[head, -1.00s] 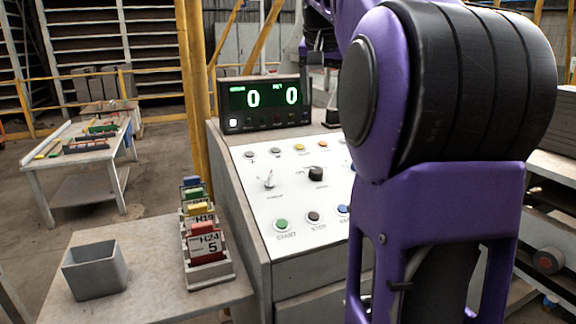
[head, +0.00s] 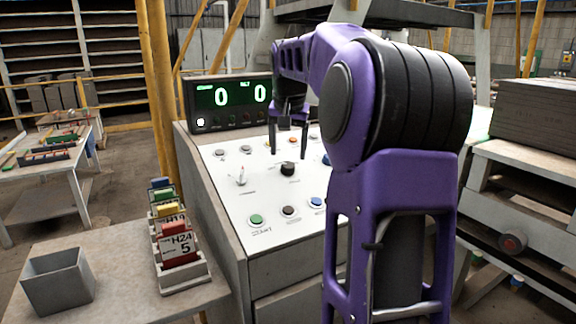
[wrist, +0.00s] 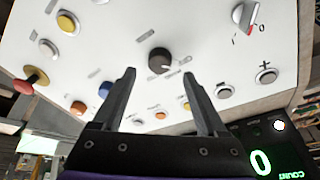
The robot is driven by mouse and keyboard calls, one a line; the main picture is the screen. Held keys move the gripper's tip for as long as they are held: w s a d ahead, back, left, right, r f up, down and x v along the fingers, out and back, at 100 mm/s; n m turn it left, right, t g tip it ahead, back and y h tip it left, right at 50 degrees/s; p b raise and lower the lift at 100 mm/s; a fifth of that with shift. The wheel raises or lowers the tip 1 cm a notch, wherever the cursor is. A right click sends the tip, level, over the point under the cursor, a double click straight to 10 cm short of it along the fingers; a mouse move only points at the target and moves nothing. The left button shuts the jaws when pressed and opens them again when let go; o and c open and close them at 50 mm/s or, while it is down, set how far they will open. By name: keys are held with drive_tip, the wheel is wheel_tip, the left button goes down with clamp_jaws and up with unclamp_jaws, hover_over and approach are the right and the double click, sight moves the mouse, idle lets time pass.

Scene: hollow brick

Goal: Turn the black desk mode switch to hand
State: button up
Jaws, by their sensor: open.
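The black desk mode switch (head: 288,168) is a round black knob in the middle of the white sloped control panel (head: 215,178). In the wrist view the black knob (wrist: 160,60) lies beyond the fingertips, roughly centred between them. My gripper (head: 288,152) is open and empty, pointing down above the panel close to the knob. It also shows in the wrist view (wrist: 158,75), with its two dark fingers spread apart. The fingers look apart from the knob. The labels beside the knob are too small to read.
A red-tipped selector (head: 241,175) stands left of the knob. Green (head: 256,220), dark (head: 289,211) and blue (head: 316,203) buttons line the near edge. A counter display (head: 230,100) rises behind the panel. A grey bin (head: 58,280) and card rack (head: 182,275) stand at left.

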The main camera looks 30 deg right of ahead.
sight(288, 164)
drive_tip(key=shift+x, duration=2.25)
drive_tip(key=shift+c, duration=0.2)
clamp_jaws()
